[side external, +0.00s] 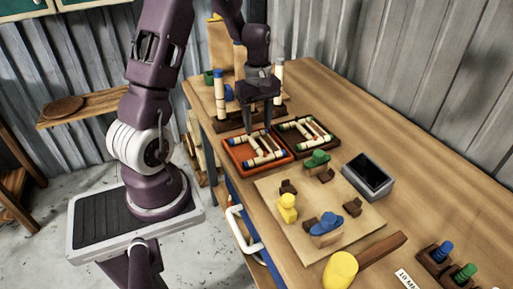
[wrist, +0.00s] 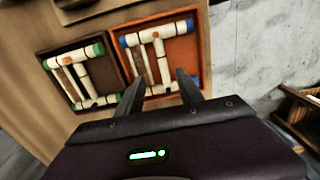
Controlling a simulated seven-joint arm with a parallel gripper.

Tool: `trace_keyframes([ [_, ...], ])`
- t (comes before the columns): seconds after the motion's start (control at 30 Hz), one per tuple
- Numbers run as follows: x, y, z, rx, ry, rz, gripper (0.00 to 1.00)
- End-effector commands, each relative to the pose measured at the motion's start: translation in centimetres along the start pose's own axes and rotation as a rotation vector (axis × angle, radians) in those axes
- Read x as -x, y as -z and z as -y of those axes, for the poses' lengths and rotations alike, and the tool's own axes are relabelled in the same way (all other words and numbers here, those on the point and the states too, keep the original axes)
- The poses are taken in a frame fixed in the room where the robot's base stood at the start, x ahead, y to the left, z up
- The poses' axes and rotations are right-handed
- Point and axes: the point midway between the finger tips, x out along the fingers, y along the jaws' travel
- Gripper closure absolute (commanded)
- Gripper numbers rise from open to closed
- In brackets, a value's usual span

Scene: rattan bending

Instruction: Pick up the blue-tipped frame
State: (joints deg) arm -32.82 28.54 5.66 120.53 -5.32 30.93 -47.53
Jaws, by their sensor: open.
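The blue-tipped frame (side external: 264,157) is a set of cream rattan pieces with blue ends. It lies in an orange tray (side external: 238,169) on the workbench. In the wrist view the blue-tipped frame (wrist: 157,36) lies in the orange tray (wrist: 182,51), just beyond my fingertips. My gripper (side external: 262,130) is open and empty, pointing down above the tray. It also shows in the wrist view (wrist: 163,77), with both fingers apart and their tips overlapping the view of the tray. My fingers hide part of the frame.
A dark tray with a green-tipped frame (wrist: 78,68) sits beside the orange tray. A board (side external: 275,205) with blue, yellow and green pieces, a grey box (side external: 368,177) and a yellow-headed mallet (side external: 342,270) lie nearer. Upright blue-topped (side external: 219,95) and cream posts stand behind.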

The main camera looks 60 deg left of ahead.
Motion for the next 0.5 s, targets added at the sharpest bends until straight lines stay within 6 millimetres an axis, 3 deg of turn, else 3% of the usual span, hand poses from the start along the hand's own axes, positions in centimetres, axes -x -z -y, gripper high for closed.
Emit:
trace_keyframes([
  [0.4, -6.6, 0.5, 0.7, 0.004, 0.007, 0.004, 0.56],
  [0.5, -7.2, 0.5, 0.7, 0.004, 0.005, 0.003, 0.56],
])
